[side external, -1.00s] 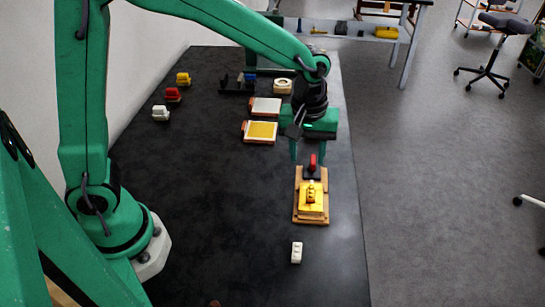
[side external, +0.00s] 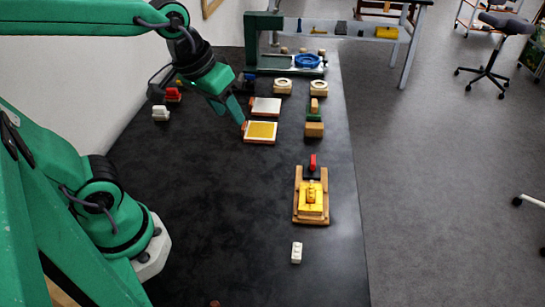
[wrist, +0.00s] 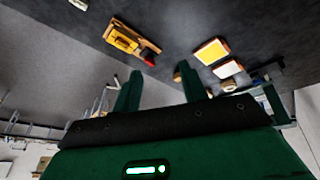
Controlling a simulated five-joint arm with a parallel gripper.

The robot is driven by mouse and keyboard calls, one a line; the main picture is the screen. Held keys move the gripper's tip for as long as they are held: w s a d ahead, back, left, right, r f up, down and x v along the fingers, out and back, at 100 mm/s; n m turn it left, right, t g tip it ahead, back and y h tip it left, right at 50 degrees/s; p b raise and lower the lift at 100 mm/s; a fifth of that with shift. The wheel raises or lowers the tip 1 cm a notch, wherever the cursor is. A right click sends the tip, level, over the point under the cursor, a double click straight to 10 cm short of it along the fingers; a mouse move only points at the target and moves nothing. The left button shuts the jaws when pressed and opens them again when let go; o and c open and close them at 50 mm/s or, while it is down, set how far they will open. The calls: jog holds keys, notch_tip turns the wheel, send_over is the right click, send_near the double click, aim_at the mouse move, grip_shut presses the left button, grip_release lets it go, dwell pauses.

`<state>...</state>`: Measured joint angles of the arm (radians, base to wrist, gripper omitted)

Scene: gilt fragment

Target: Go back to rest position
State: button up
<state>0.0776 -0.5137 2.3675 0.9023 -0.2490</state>
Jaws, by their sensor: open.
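My gripper (side external: 238,107) is raised over the left part of the black table in the side view, tilted down, with nothing held. In the wrist view its two green fingers (wrist: 158,88) stand apart with an empty gap between them. The yellow block on a wooden board (side external: 311,212) with a red-topped piece sits apart from my gripper, to its right and nearer the camera. The same board also shows in the wrist view (wrist: 148,46).
A yellow-topped tray (side external: 261,131) and a pale-topped tray (side external: 266,106) lie close to my gripper. Red and white pieces (side external: 160,113) stand at the left. A white block (side external: 296,253) lies in front. A green frame with a blue ring (side external: 308,61) stands at the back. The table's middle is clear.

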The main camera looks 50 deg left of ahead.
jog(key=shift+s+a+r+m+t, duration=0.1)
jog(key=shift+s+a+m+t, duration=0.2)
jog(key=shift+s, duration=0.45)
jog(key=shift+s+a+f+m+t, duration=0.1)
jog(key=shift+s+a+m, duration=0.3)
jog(key=shift+s, duration=0.3)
jog(key=shift+s+a+r+m+t, duration=0.1)
jog(key=shift+s+a+m+t, duration=0.2)
jog(key=shift+s, duration=0.45)
